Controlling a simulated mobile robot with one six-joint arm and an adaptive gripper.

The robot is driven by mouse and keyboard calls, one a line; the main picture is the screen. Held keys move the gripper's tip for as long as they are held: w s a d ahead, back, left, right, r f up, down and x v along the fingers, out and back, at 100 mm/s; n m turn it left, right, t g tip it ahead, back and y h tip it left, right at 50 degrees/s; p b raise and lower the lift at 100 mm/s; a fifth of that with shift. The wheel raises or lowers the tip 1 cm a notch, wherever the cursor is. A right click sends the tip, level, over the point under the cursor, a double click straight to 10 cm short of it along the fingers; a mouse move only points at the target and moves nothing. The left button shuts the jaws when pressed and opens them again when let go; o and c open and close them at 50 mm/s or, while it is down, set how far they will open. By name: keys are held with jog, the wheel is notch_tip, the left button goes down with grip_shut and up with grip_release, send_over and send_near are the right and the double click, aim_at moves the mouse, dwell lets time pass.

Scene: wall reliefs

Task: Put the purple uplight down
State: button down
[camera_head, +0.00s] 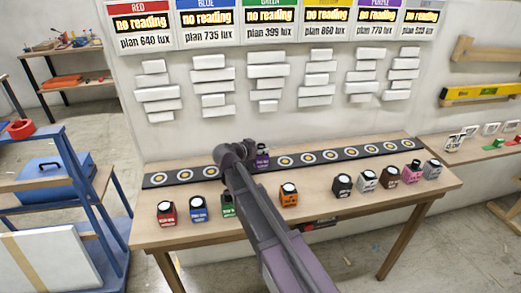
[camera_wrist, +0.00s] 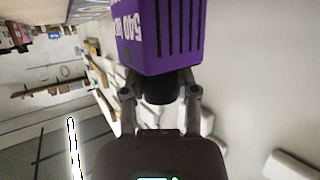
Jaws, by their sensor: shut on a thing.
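The purple uplight (camera_head: 262,157) is a small purple block at the end of my arm in the camera_head view. It appears over the black strip (camera_head: 341,152) with round ring marks at the back of the bench. I cannot tell whether its base touches the strip. In the camera_wrist view the purple uplight (camera_wrist: 160,35) fills the top middle, with slots and the printed number 540 on its sides. My gripper (camera_wrist: 161,92) is shut on its narrow dark end. In the camera_head view my gripper (camera_head: 246,154) partly hides the strip.
Red (camera_head: 166,213), blue (camera_head: 198,208), green (camera_head: 228,206) and orange (camera_head: 289,196) uplights stand along the front of the bench (camera_head: 265,228). Several dark, grey, brown and pink ones stand at right. White wall reliefs (camera_head: 267,71) hang under signs reading "no reading". A blue trolley (camera_head: 75,175) stands left.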

jog(key=shift+c, duration=1.9)
grip_release()
jog(key=shift+r, duration=0.1)
jog(key=shift+s+r+p, duration=0.1)
jog(key=shift+r+p, duration=0.05)
jog(key=shift+p, duration=0.2)
jog(key=p+v, duration=0.4)
jog(key=v, duration=0.7)
jog(key=shift+s+a, duration=0.2)
jog(key=shift+a, duration=0.05)
jog(key=shift+r, duration=0.15)
